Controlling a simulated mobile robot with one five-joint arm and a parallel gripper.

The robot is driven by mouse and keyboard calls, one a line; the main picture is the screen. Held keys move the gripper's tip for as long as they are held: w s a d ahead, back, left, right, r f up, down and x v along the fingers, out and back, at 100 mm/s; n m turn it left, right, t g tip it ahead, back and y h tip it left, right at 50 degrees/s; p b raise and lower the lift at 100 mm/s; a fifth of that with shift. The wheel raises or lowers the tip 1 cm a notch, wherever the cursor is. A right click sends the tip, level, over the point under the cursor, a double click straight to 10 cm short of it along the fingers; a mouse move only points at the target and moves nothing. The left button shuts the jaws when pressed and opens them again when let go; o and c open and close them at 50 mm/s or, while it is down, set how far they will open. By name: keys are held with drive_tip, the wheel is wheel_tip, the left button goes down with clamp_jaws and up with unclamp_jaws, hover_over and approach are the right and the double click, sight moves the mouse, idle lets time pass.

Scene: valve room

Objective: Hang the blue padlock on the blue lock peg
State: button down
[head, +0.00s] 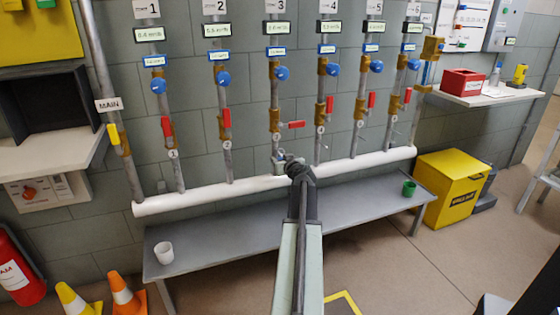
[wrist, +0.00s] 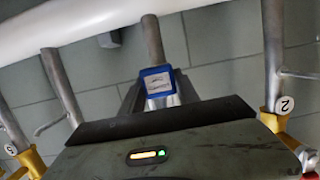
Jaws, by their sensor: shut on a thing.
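My gripper (head: 286,158) is in front of pipe 3, just above the white header pipe and below a horizontal red lever (head: 296,124). In the wrist view my gripper (wrist: 158,98) is shut on a small blue-framed block with a pale label, which looks like the blue padlock (wrist: 158,70). Its shackle is not clear, and I cannot make the padlock out in the head view. Thin grey pegs stick out beside the pipes, one at the left (wrist: 50,124) and one at the right (wrist: 298,75) in the wrist view. I cannot tell which is the blue lock peg.
Several upright pipes with blue knobs and red levers rise from the white header pipe (head: 170,203). A grey bench (head: 240,236) below carries a white cup (head: 164,252) and a green cup (head: 409,188). A yellow box (head: 452,187) stands at right, cones (head: 128,297) at lower left.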

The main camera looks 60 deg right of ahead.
drive_tip(key=s+a, duration=0.4)
drive_tip(key=s, duration=0.2)
drive_tip(key=shift+a, duration=0.2)
idle(0.7)
idle(1.3)
